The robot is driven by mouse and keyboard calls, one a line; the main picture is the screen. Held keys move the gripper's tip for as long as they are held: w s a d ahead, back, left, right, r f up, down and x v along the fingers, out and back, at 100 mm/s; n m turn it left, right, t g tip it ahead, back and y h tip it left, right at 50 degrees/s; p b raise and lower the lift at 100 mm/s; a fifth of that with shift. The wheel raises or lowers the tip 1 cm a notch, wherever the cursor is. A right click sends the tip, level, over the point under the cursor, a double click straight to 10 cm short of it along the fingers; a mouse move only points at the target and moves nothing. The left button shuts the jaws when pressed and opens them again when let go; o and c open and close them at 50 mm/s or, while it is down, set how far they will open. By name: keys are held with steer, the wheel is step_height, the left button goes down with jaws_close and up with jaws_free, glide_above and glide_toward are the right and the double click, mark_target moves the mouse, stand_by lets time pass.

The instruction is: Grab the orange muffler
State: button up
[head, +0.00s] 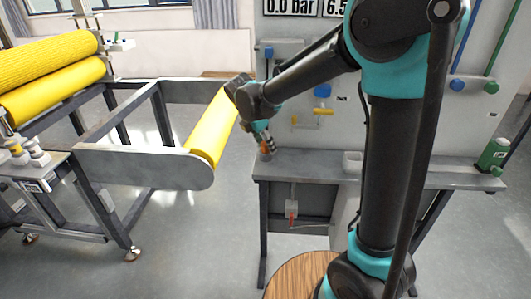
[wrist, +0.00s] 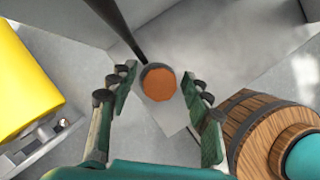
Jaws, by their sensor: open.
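The orange muffler (wrist: 159,84) shows in the wrist view as a round orange face with a dark grey rim. It stands near the left end of the grey bench (head: 325,164). In the head view the muffler (head: 266,155) is small and partly covered by my gripper (head: 264,140). My gripper points down over it. In the wrist view my gripper (wrist: 163,86) is open, with one green finger on each side of the muffler. Gaps show between the fingers and the muffler; I cannot tell the height between them.
A yellow roller (head: 212,128) on a grey frame stands just left of my gripper.

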steer(key=shift+c, duration=0.6)
jaws_close()
steer(key=shift+r, duration=0.1)
